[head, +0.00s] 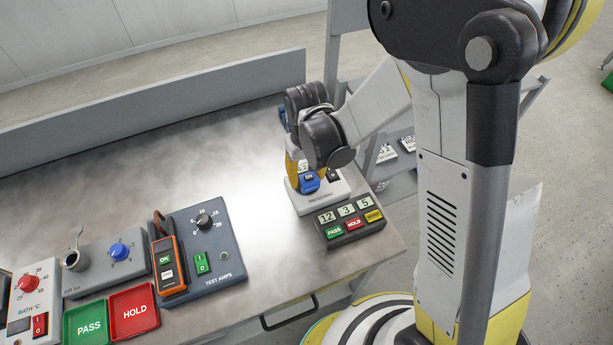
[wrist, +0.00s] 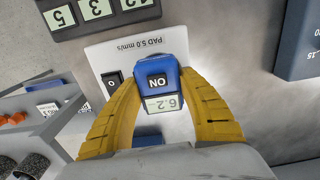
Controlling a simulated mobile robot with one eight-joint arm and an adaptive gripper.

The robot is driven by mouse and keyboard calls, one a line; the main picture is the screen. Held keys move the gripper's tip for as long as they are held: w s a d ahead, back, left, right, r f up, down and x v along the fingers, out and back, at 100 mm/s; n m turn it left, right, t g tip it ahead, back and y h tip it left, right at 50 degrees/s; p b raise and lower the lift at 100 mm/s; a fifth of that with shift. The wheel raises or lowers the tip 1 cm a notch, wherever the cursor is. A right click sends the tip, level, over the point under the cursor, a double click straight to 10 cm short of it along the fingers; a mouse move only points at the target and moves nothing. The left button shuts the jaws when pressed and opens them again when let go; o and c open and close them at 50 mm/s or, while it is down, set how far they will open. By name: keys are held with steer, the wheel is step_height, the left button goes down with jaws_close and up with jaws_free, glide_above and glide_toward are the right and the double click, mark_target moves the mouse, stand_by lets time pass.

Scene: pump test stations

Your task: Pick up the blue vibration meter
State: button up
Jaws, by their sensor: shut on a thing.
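The blue vibration meter (wrist: 160,67) has an ON button and a small display reading 6.2. My gripper (wrist: 156,88) is shut on it, with one yellow finger along each side. In the head view the meter (head: 309,184) shows at the white test pad (head: 307,203), mostly covered by my wrist and fingers. The pad also shows in the wrist view (wrist: 110,62), marked PAD 5.0 mm/s, with a dark switch (wrist: 112,80) beside the meter. I cannot tell whether the meter touches the pad.
A dark panel (head: 352,235) with displays 12, 3, 5 and PASS and HOLD buttons stands just in front of the pad. An orange clamp meter (head: 167,263) lies on the TEST AMPS station (head: 229,264). Green PASS (head: 90,325) and red HOLD (head: 134,312) trays are at front left. The back table is clear.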

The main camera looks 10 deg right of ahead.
mark_target(310, 174)
steer(key=r+p, duration=0.1)
steer(key=r, duration=0.1)
steer(key=d+r+p, duration=0.1)
steer(key=r, duration=0.2)
steer(key=shift+s, duration=0.1)
steer(key=s+d+r+p, duration=0.2)
steer(key=d+r, duration=0.3)
steer(key=d, duration=0.5)
steer(key=shift+s+d+r+p, duration=0.15)
steer(key=shift+s+r+p, duration=0.2)
steer(key=shift+p, duration=0.1)
